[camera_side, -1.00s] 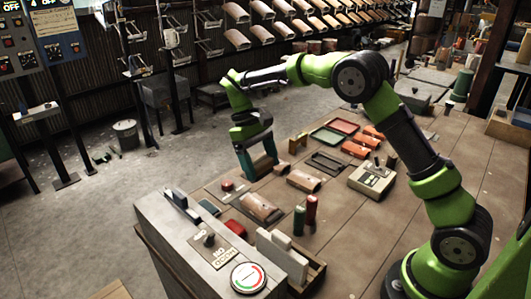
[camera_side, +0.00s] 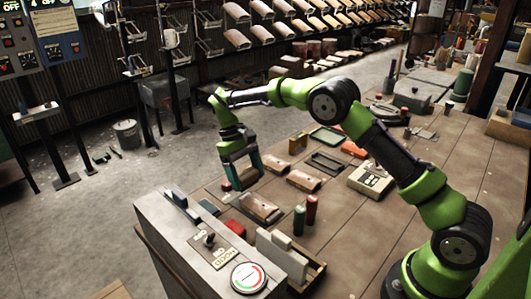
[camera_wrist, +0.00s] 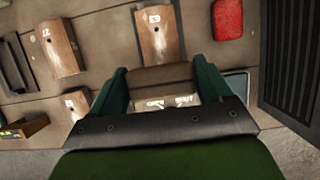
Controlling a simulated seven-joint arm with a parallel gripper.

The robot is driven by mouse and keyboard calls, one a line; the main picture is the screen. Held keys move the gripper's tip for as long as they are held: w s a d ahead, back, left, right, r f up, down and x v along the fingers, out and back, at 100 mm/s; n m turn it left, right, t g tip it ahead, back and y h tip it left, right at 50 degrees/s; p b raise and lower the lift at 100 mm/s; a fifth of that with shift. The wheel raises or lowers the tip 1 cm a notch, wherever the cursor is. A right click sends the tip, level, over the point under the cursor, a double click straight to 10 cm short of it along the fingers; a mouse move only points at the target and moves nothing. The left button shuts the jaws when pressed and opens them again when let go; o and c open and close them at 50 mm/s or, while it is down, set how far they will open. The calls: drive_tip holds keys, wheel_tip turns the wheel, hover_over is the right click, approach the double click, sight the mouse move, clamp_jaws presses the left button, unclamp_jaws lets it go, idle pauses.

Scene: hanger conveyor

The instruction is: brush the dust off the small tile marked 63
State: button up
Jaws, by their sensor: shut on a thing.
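The curved brown tile with a pale mark (camera_wrist: 158,34) lies just ahead of my gripper in the wrist view. Its mark is upside down and looks like 63. It appears to be the tile (camera_side: 260,207) on the near part of the bench in the side view. My gripper (camera_side: 243,178) is above the bench just behind that tile. Its teal fingers (camera_wrist: 160,85) are shut on a brown wooden bar (camera_wrist: 160,77), which looks like the brush. Its underside and any bristles are not clear. The bar looks apart from the tile.
Another marked tile (camera_wrist: 60,46) lies to the left, also seen in the side view (camera_side: 303,181). A third tile (camera_side: 272,164) is behind it. A red object (camera_wrist: 228,18) lies right of the 63 tile. Red and green cylinders (camera_side: 311,209) stand nearby. A console (camera_side: 205,245) borders the front.

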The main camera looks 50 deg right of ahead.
sight(250, 186)
wheel_tip(250, 186, down, 4)
drive_tip(key=shift+s+r, duration=0.1)
drive_tip(key=shift+r, duration=0.05)
drive_tip(key=shift+s, duration=0.4)
drive_tip(key=shift+c, duration=0.4)
drive_tip(key=shift+s, duration=2.95)
drive_tip(key=shift+w, duration=3.55)
drive_tip(key=shift+s+r, duration=0.1)
drive_tip(key=shift+r, duration=4.05)
